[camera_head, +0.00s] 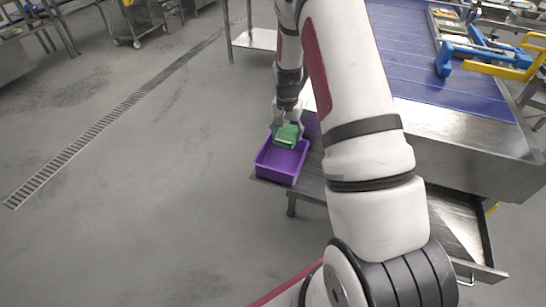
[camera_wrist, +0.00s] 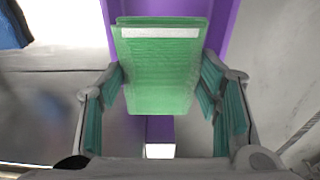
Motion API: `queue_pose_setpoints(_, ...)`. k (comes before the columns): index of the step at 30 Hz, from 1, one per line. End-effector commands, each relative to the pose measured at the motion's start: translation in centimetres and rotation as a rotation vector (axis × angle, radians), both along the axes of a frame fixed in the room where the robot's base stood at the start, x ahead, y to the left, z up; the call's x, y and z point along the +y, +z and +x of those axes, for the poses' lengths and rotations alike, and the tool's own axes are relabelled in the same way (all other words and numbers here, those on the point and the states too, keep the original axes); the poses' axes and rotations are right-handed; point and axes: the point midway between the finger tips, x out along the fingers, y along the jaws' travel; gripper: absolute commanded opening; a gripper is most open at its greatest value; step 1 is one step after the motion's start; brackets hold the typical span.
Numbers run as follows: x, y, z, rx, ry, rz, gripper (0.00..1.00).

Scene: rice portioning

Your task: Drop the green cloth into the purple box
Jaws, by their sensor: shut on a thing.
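The green cloth (camera_head: 286,136) is a folded pad with a white strip along one edge. My gripper (camera_head: 287,124) is shut on the cloth and holds it over the purple box (camera_head: 277,174). The cloth fills the middle of the wrist view (camera_wrist: 160,75), between the two finger pads. The open purple box sits on a low metal table. Its purple wall shows behind the cloth in the wrist view (camera_wrist: 225,25). The cloth hides part of the box inside. I cannot tell whether the cloth touches the box.
A conveyor with a blue belt (camera_head: 420,60) stands at the right, with blue and yellow frames (camera_head: 505,65) on it. The grey floor (camera_head: 130,200) at the left is clear, with a long drain grate (camera_head: 110,120). A metal cart (camera_head: 140,22) stands at the back.

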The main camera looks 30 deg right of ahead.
Motion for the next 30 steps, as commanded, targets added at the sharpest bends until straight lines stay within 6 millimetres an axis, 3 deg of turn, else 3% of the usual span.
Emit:
queue_pose_setpoints(18,0.0,-5.6,0.0,0.002,0.0,0.001,0.32)
queue_pose_setpoints(28,0.0,-5.9,0.0,0.0,0.0,0.0,0.32)
queue_pose_setpoints(29,0.0,-5.9,0.0,0.0,0.0,0.0,0.64)
queue_pose_setpoints(30,0.0,-5.9,0.0,0.0,0.0,0.0,0.73)
